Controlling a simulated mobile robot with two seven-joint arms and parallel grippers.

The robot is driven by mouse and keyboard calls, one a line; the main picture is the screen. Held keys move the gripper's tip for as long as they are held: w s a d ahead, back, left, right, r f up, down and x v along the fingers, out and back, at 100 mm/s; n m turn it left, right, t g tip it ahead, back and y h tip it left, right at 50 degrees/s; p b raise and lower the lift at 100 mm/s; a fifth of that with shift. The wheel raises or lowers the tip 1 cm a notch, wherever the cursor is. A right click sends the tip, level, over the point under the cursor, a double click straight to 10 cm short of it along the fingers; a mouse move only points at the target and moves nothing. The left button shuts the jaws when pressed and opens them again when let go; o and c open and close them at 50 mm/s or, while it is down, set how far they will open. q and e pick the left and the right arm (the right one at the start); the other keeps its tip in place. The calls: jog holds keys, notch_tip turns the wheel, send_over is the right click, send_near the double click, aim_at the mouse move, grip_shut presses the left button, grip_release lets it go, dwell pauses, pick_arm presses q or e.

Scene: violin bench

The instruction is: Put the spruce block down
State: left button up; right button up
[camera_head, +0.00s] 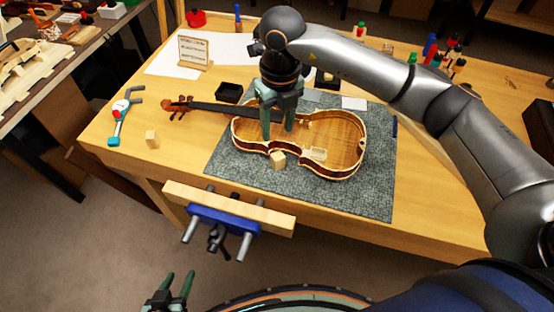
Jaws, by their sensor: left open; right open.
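The open violin body (345,140) lies on a grey-green mat (225,165) on the bench, its neck pointing left. A small pale wooden block (278,160) is at the violin's near edge, by the waist. A second pale block (152,139) stands on the bare bench to the left. I cannot tell by looks which one is spruce. My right gripper (278,130) is open, pointing down over the violin body, just behind the first block and apart from it in the picture. My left gripper (178,284) is open and empty, low in front of the bench.
A vise (225,210) with wooden jaws is on the bench's front edge. A clamp (120,118) lies at the left. A black tray (228,92) and a propped card (194,50) are behind the violin's neck. Several small bottles (430,47) stand at the back right.

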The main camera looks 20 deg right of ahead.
aim_at(280, 158)
jog(key=f, duration=0.4)
jog(key=f+p, duration=0.1)
jog(key=f, duration=0.7)
jog(key=shift+d+f, duration=0.3)
jog(key=shift+c, duration=0.2)
grip_shut()
